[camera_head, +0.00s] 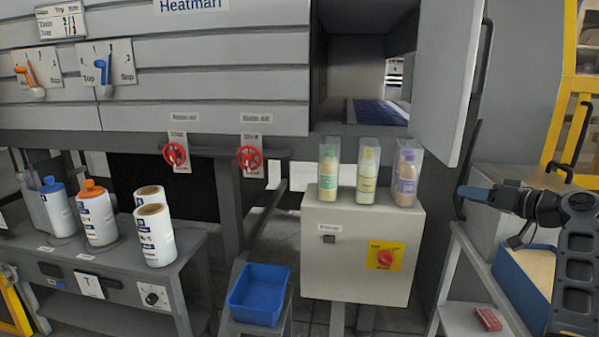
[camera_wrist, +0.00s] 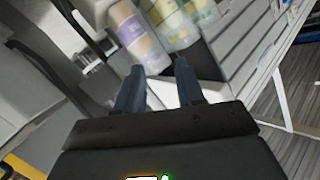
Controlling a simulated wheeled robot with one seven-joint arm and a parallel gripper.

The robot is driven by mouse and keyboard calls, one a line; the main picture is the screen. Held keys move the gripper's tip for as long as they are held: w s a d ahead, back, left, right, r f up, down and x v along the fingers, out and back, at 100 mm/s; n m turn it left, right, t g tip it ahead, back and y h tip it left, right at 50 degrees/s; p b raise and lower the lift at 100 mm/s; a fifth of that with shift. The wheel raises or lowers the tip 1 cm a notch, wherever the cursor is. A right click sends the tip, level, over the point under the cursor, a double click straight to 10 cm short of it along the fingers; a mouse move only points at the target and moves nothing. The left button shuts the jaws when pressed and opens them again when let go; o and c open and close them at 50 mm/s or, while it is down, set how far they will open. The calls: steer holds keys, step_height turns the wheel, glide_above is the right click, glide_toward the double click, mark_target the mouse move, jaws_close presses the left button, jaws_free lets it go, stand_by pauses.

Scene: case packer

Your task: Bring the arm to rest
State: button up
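My gripper (camera_head: 466,191) is at the right in the head view, at the end of my arm, in front of the grey machine and right of the wrapped bottles. In the wrist view my gripper (camera_wrist: 158,82) has its two fingers apart, with nothing between them. The purple-labelled bottle (camera_head: 406,176) stands upright at the right of three clear-wrapped bottles on the grey control box (camera_head: 330,270). It also shows beyond the fingers in the wrist view (camera_wrist: 136,38). There is a gap between my gripper and that bottle in the head view.
The cabinet door (camera_head: 447,75) stands open above my gripper. A shelf with a blue-edged bin (camera_head: 525,283) and a small red block (camera_head: 488,319) lies below my arm. A blue tray (camera_head: 258,294) sits low in the middle. A yellow frame (camera_head: 570,100) stands at the right.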

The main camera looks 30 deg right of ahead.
steer(key=s+a+f+m+g+h, duration=0.2)
steer(key=a+f+g, duration=0.1)
steer(key=a+f, duration=1.75)
steer(key=s+a+f+n+h, duration=0.1)
steer(key=s+a+f, duration=0.1)
steer(key=s+a, duration=0.4)
steer(key=s+a+f+n, duration=0.1)
steer(key=s+a+f, duration=0.25)
steer(key=a, duration=0.35)
steer(key=s+a+r+n+t+y, duration=0.1)
steer(key=s+a+r+n+y, duration=0.1)
steer(key=s+a+r, duration=0.5)
steer(key=s+a+r+n+t+y, duration=0.1)
steer(key=s+a+r+n, duration=0.2)
steer(key=s+a+r, duration=0.4)
steer(key=s+a, duration=0.2)
steer(key=s, duration=0.4)
steer(key=shift+r+n+y, duration=0.3)
steer(key=shift+n+y, duration=0.1)
